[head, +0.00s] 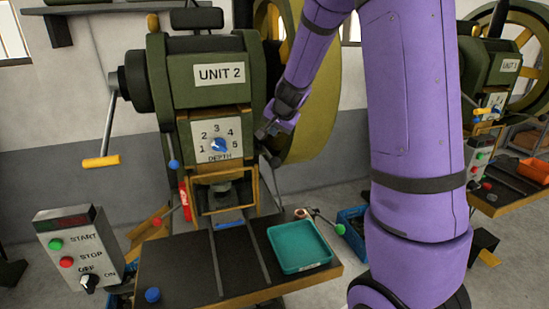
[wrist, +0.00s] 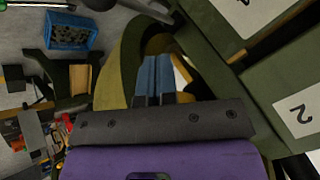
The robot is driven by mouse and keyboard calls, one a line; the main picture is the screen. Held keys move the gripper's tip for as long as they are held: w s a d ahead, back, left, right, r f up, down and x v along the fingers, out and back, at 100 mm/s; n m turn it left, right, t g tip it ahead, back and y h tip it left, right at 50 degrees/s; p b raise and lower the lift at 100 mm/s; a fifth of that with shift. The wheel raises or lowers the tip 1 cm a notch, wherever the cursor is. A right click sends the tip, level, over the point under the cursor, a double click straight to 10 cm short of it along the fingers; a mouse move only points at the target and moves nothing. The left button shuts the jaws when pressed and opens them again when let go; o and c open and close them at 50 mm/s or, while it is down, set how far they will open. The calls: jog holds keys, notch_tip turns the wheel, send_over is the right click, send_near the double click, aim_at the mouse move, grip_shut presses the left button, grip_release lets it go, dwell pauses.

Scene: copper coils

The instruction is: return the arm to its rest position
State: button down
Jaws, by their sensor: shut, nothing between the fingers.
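My gripper (head: 264,133) is at the end of my purple arm, close to the right side of the green UNIT 2 machine (head: 219,92), at about the height of its depth dial (head: 218,145). I cannot tell whether it touches the machine. In the wrist view my gripper's two blue-grey fingers (wrist: 155,72) are together, shut and empty. The machine's green body (wrist: 262,78) fills the right side of that view, close beside the fingers. My raised arm hides part of the yellow-green wheel (head: 322,95).
Below is a dark work table (head: 190,270) with an empty teal tray (head: 300,247). A control box (head: 75,250) stands at left, under a yellow-handled lever (head: 101,161). A blue crate (head: 352,220) is behind my arm; another machine (head: 490,65) stands right.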

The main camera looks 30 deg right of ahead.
dwell(0.6)
jog(key=s+a+r+n+y, duration=0.2)
jog(key=s+a+r+n, duration=0.2)
jog(key=s+a+r, duration=0.4)
jog(key=s+a+r+n, duration=0.1)
jog(key=s+a+n, duration=0.1)
jog(key=s, duration=0.6)
jog(key=s+a+r+n+g, duration=0.1)
jog(key=s+a+r+n, duration=0.1)
jog(key=s, duration=0.7)
jog(key=s+a+r+n+g, duration=0.1)
jog(key=s+a+n, duration=0.2)
jog(key=s, duration=0.6)
jog(key=shift+s+a+r+h, duration=0.2)
jog(key=shift+a+h, duration=0.2)
jog(key=shift+a, duration=0.05)
